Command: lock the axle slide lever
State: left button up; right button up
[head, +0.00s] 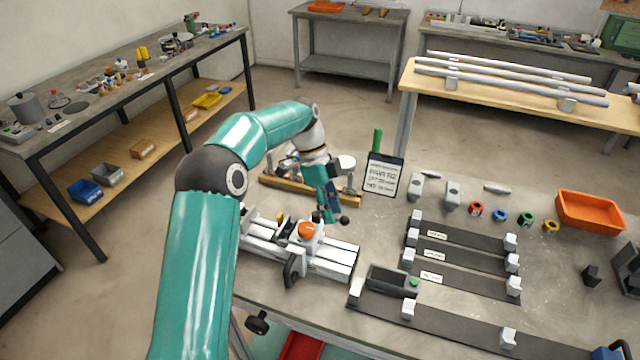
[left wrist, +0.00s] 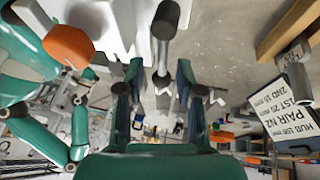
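The white slide jig (head: 335,262) lies on the bench at the centre, with an orange knob (head: 306,230) on top and a black handwheel-like part (head: 291,271) at its front. A short rod with a dark ball end (head: 344,220) stands beside the jig's rear edge. My left gripper (head: 330,212) points down just behind the orange knob, close to this rod. In the left wrist view its two fingers (left wrist: 163,88) are apart. Contact cannot be told. My right gripper is not seen.
A label card (head: 383,174) and a wooden holder (head: 300,190) stand behind the gripper. An orange tray (head: 590,211) is at far right.

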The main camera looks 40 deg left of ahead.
pick_arm(q)
jog(key=s+v, duration=0.1)
jog(key=v, duration=0.9)
jog(key=shift+w+r, duration=0.3)
jog(key=shift+w, duration=0.15)
jog(key=shift+a, duration=0.15)
